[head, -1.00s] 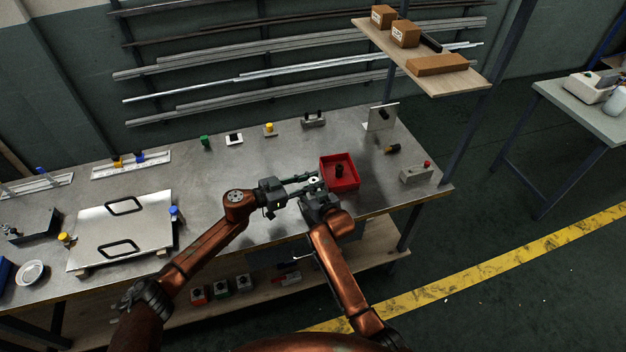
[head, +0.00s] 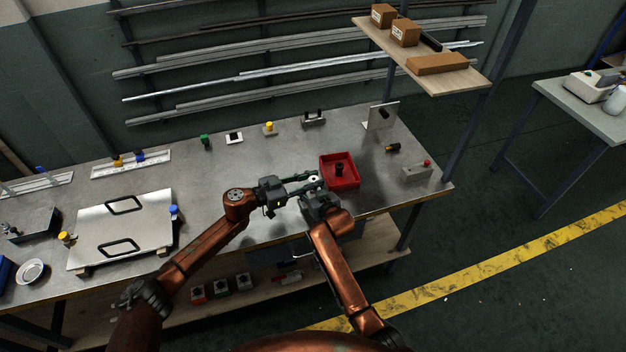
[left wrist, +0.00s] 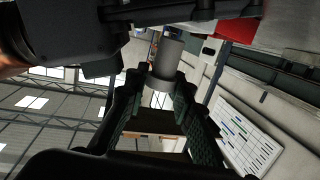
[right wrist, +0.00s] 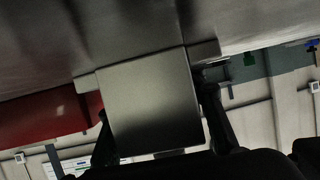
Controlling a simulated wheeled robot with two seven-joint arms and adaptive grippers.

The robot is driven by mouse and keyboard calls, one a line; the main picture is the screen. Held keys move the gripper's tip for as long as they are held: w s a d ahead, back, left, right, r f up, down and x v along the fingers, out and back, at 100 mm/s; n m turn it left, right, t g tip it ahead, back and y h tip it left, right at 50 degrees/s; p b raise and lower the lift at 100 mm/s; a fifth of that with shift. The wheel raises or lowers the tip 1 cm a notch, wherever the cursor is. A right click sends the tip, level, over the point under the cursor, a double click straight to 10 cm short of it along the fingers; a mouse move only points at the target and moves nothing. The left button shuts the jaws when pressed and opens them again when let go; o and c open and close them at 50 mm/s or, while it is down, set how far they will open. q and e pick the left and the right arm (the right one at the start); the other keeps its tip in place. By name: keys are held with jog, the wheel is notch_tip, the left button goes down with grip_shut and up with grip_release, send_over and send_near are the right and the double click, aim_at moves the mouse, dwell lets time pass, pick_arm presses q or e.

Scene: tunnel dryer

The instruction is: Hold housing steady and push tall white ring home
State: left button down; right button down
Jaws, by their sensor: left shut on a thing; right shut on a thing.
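The housing (right wrist: 150,100) is a grey block with a low flange at each side, seen large in the right wrist view. My right gripper (right wrist: 160,128) is shut on it, one finger along each side. In the head view, the ring's round white top (head: 314,181) shows at the left gripper's tips (head: 316,183), close above my right gripper (head: 313,193). The seat between ring and housing is hidden.
A red tray (head: 353,182) with a black part in it stands just right of the grippers. A grey block with a red knob (head: 417,172) and a black-yellow piece (head: 392,148) lie farther right. A metal plate with two handles (head: 122,230) lies left.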

pick_arm(q)
jog(key=shift+f, duration=2.05)
jog(key=c, duration=1.6)
grip_release()
jog(key=shift+s+d, duration=0.1)
jog(key=shift+s, duration=0.1)
jog(key=v, duration=1.2)
jog(key=shift+w, duration=0.2)
jog(key=shift+a, duration=0.2)
pick_arm(e)
jog(key=c, duration=1.1)
grip_release()
jog(key=shift+c, duration=0.2)
